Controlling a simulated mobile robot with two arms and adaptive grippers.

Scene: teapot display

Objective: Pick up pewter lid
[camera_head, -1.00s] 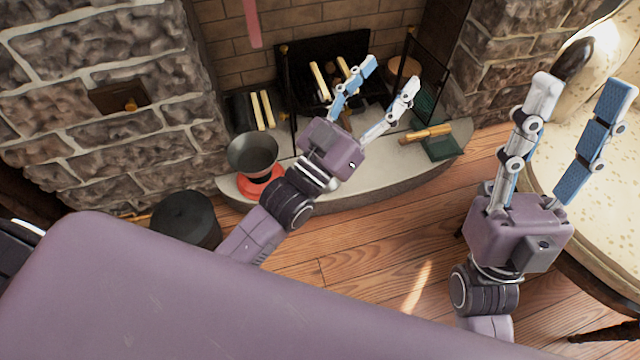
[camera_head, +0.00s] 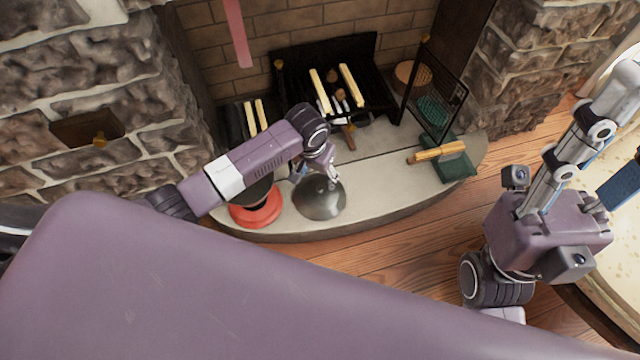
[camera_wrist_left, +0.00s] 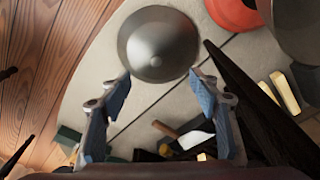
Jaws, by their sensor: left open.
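The pewter lid (camera_head: 320,200), a grey dome, rests on the pale hearth slab. In the left wrist view the lid (camera_wrist_left: 157,43) shows round, its centre slightly pointed. My left gripper (camera_head: 318,170) is just behind and above the lid, partly hidden by its own arm. In the left wrist view its two blue-padded fingers (camera_wrist_left: 161,76) are spread, with the tips near the lid's lower edge on either side; contact cannot be told. My right gripper (camera_head: 618,140) is open and empty at the right, over the chair, partly cut off by the picture edge.
A red round base (camera_head: 255,212) with a dark pot, mostly hidden by my left arm, stands left of the lid. A green dustpan with a wooden-handled brush (camera_head: 440,153) lies at right. The fireplace grate (camera_head: 330,65) and dark screen (camera_head: 437,92) stand behind.

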